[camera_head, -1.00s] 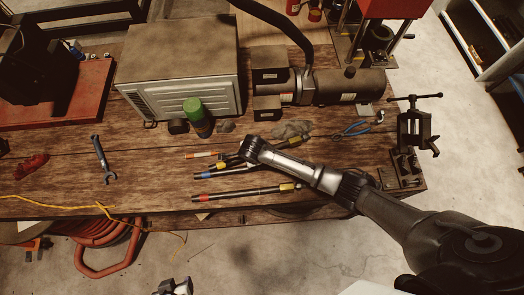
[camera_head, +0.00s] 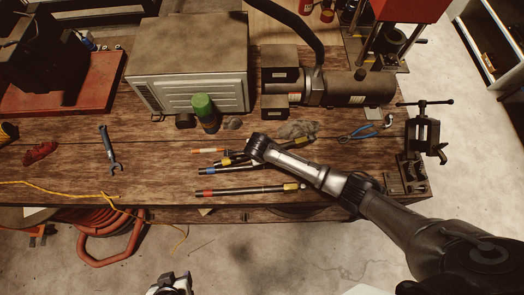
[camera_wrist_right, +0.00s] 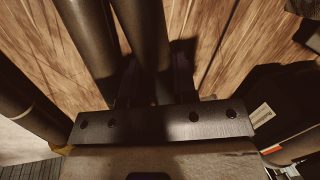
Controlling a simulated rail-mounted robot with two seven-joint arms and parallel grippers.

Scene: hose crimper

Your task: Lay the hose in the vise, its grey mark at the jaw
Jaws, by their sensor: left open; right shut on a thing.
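The black vise (camera_head: 422,132) stands at the right end of the bench, its bar handle on top. Several dark hoses with coloured bands lie mid-bench: a red-banded one (camera_head: 240,190) in front, a blue-banded one (camera_head: 222,170) behind it, and an orange-banded one (camera_head: 208,151) farther back. My right gripper (camera_head: 257,150) reaches down among them, left of the vise. In the right wrist view a dark hose (camera_wrist_right: 142,35) runs between its fingers (camera_wrist_right: 155,85), which are shut on it. I cannot see a grey mark. My left gripper (camera_head: 171,284) is open, in front of the bench.
A grey metal box (camera_head: 190,65), a green-capped can (camera_head: 204,110) and a motor unit (camera_head: 345,88) stand behind the hoses. A wrench (camera_head: 108,150) lies left. My right arm crosses the bench's front edge.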

